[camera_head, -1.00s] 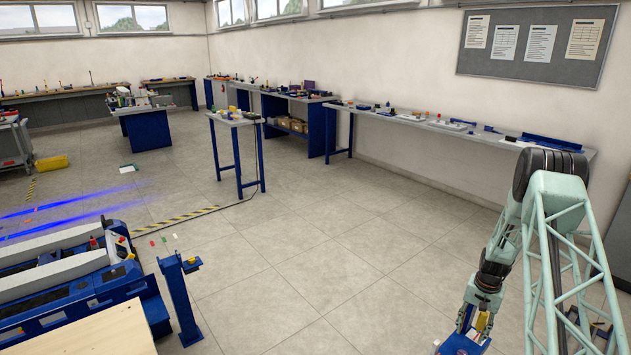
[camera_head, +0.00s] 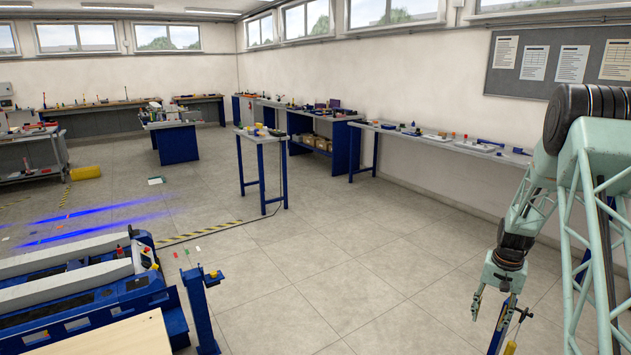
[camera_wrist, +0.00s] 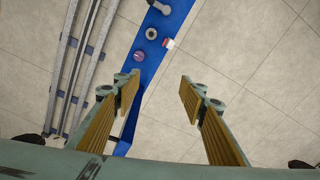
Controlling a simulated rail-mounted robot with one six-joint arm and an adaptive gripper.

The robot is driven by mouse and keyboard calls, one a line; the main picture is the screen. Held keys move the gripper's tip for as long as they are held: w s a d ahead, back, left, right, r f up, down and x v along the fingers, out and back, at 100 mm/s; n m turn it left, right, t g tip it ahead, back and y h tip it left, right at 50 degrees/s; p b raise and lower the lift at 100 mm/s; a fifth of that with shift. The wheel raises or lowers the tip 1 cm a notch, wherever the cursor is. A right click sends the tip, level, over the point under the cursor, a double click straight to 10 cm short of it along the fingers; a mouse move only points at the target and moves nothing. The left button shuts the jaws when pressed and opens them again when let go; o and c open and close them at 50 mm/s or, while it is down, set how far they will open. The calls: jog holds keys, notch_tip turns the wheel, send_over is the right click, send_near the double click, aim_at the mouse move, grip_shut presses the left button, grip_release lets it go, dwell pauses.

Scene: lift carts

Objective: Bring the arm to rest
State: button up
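My arm (camera_head: 522,215) is pale green with dark joints and hangs at the right of the head view, bent downward. My gripper (camera_head: 490,309) is at its lower end. In the wrist view, my gripper (camera_wrist: 158,95) shows two tan-padded fingers spread wide apart, with nothing between them but floor. A blue strip-like fixture (camera_wrist: 150,60) lies below and beyond the left finger, with round knobs and a small red and white item on it. The gripper appears apart from it.
A blue post (camera_head: 201,312) and a blue-framed machine (camera_head: 95,285) stand at the left. A small blue-legged table (camera_head: 262,170) and a long wall bench (camera_head: 440,143) are farther back. The tiled floor in the middle is clear. Grey rails (camera_wrist: 75,65) run at the left of the wrist view.

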jog(key=s+a+r+n, duration=0.1)
jog(key=a+r, duration=0.3)
jog(key=r, duration=0.3)
jog(key=s+a+r, duration=0.2)
jog(key=a+r, duration=0.2)
jog(key=r, duration=0.3)
jog(key=s+a+r+n, duration=0.1)
jog(key=a+r, duration=0.3)
jog(key=r, duration=0.3)
jog(key=s+a+r+n+t, duration=0.1)
jog(key=s+a+r, duration=0.5)
jog(key=r, duration=0.2)
jog(key=s+a+r+t, duration=0.1)
jog(key=s+a+r, duration=0.4)
jog(key=r, duration=0.3)
jog(key=s+a+r+n, duration=0.1)
jog(key=s+a+r, duration=0.35)
jog(key=s, duration=0.45)
jog(key=s+a+r+n, duration=0.1)
jog(key=s+a+r, duration=0.4)
jog(key=s, duration=0.4)
jog(key=s+a+n, duration=0.1)
jog(key=s+a, duration=0.2)
jog(key=s, duration=0.6)
jog(key=s+a+n+t, duration=0.1)
jog(key=s+a, duration=0.2)
jog(key=s, duration=0.6)
jog(key=shift+s+f, duration=0.25)
jog(key=shift+s, duration=0.15)
jog(key=shift+a, duration=0.1)
